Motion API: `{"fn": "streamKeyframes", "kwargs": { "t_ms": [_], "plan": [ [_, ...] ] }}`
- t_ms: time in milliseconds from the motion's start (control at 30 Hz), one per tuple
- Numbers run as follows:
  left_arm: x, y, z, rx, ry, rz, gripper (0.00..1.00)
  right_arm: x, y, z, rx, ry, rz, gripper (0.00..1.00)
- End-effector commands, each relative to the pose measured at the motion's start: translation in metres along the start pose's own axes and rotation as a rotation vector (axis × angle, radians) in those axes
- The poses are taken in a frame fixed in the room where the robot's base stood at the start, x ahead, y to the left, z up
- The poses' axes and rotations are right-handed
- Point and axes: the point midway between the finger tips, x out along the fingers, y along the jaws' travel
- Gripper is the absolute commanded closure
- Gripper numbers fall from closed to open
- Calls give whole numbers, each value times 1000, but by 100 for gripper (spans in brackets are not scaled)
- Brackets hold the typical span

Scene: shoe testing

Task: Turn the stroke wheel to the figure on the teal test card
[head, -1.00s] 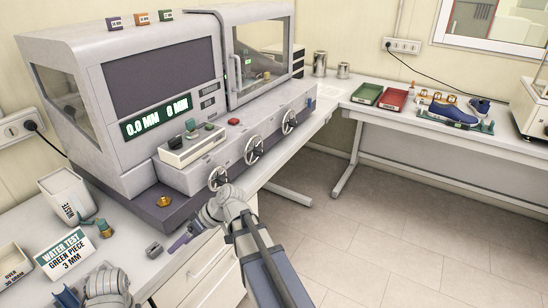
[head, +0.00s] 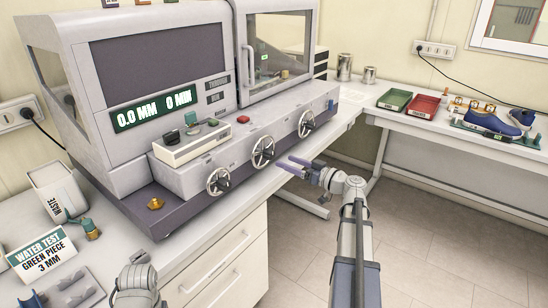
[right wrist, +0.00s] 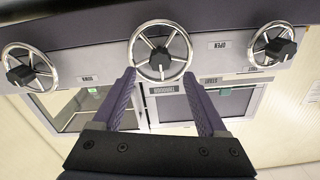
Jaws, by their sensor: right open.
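The teal test card (head: 40,256) at the lower left reads "WATER TEST GREEN PIECE 3 MM". The machine's display (head: 152,110) reads 0.0 MM and 0 MIN. Three spoked handwheels line its front: a near wheel (head: 219,182), a middle wheel (head: 262,153) and a far wheel (head: 306,124). I cannot tell which label names the stroke. My right gripper (head: 294,165) is open and empty, pointing at the machine just in front of the middle wheel. In the right wrist view the middle wheel (right wrist: 160,34) stands beyond and between its fingers. My left gripper's fingers are out of view.
A control box (head: 190,143) with coloured parts sits on the machine's ledge. A brass knob (head: 156,203) is on the base. A waste bin (head: 58,190) stands at left. Green (head: 394,100) and red (head: 423,107) trays and a blue shoe (head: 490,121) lie on the back bench.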

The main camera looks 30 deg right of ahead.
Motion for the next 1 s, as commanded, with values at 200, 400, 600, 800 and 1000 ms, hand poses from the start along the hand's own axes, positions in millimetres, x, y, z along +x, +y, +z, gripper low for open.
{"fn": "streamKeyframes", "kwargs": {
  "t_ms": [200,400,600,800,1000],
  "plan": [
    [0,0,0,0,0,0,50,35,1,0,1,-2,-3,24],
    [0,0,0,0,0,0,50,61,0,0,1,-2,-3,24],
    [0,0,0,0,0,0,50,72,0,1,1,-2,-1,24],
    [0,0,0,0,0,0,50,72,0,1,1,-2,-1,24],
    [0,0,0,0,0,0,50,72,0,1,1,-2,-1,39]
  ]
}}
